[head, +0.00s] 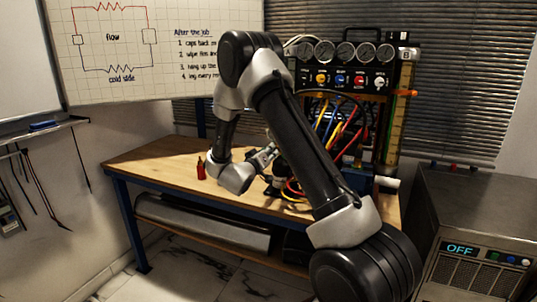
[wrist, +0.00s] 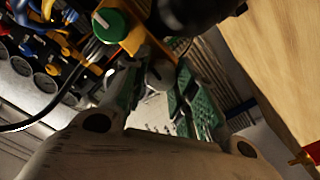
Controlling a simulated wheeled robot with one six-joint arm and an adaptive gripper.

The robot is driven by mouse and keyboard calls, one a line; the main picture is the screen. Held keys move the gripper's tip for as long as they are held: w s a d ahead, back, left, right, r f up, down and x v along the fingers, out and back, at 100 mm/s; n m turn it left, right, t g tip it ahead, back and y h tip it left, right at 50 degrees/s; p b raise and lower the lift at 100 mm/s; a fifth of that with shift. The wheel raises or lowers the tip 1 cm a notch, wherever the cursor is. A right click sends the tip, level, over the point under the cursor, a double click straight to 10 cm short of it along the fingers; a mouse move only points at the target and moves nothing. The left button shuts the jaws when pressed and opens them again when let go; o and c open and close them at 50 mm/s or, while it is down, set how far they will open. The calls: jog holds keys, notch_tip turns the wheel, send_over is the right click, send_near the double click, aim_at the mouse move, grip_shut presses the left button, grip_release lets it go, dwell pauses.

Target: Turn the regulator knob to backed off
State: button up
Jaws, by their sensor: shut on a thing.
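In the wrist view my gripper (wrist: 158,92) reaches in from the bottom, its green-padded fingers close around a grey rounded part, which I take to be the regulator knob (wrist: 158,74). The fingers and the part overlap, so its pointer and setting cannot be read. Just beyond is a yellow body with a green round cap (wrist: 110,25). In the head view my gripper (head: 266,158) is low over the bench, left of the hoses; my arm hides much of the regulator area there.
The gauge panel (head: 345,75) stands at the back of the wooden bench (head: 150,160), with coloured hoses (head: 333,120) hanging below it. A small red bottle (head: 201,171) stands left of my gripper. A grey unit reading OFF (head: 470,250) is at the right.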

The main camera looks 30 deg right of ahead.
jog(key=shift+n, duration=0.5)
jog(key=o, duration=1)
jog(key=shift+a, duration=0.1)
jog(key=v, duration=1.2)
